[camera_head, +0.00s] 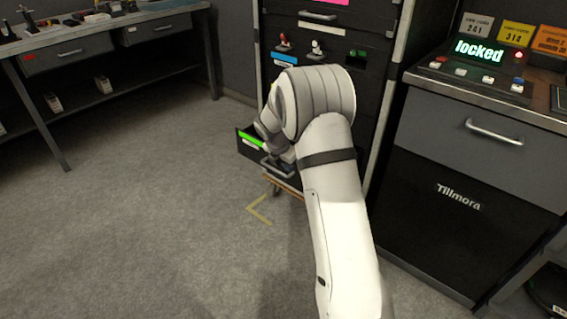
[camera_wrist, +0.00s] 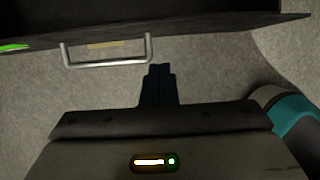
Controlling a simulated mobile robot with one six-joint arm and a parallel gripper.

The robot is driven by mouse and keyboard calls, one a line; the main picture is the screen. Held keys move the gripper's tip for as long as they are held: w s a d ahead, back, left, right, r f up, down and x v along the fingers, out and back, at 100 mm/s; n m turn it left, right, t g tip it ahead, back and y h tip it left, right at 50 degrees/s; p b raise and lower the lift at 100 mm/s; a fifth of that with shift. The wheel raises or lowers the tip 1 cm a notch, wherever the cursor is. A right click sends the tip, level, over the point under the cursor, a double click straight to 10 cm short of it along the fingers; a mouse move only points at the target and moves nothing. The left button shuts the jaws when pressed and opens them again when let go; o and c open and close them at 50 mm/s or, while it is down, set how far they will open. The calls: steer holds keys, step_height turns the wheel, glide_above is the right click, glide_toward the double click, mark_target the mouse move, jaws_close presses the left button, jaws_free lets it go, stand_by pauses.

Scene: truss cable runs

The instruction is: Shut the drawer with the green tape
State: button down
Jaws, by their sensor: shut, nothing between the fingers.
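The drawer with the green tape (camera_head: 250,138) stands out from the lower part of a dark cabinet in the head view, so it is open. Its far side is hidden behind my arm. In the wrist view, its dark front edge (camera_wrist: 220,32) runs across the top, with a bit of green tape (camera_wrist: 12,47) at the left. Its metal handle (camera_wrist: 106,65) sticks out toward my gripper. My gripper (camera_wrist: 159,68) is shut and empty, just right of the handle and apart from it in the picture. In the head view my gripper (camera_head: 277,166) is partly hidden, close to the drawer front.
The cabinet (camera_head: 318,33) carries small levers and blue and pink tape above. At right stands a unit (camera_head: 455,190) marked Tillmora, with a panel reading "locked" (camera_head: 478,50). A workbench (camera_head: 90,35) stands at the back left. Grey floor (camera_head: 150,210) is clear at left.

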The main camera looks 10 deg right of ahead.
steer(key=w+d, duration=0.2)
steer(key=shift+d+r+b, duration=0.2)
steer(key=shift+d+b, duration=0.2)
steer(key=shift+d+r, duration=0.1)
steer(key=shift+d, duration=0.05)
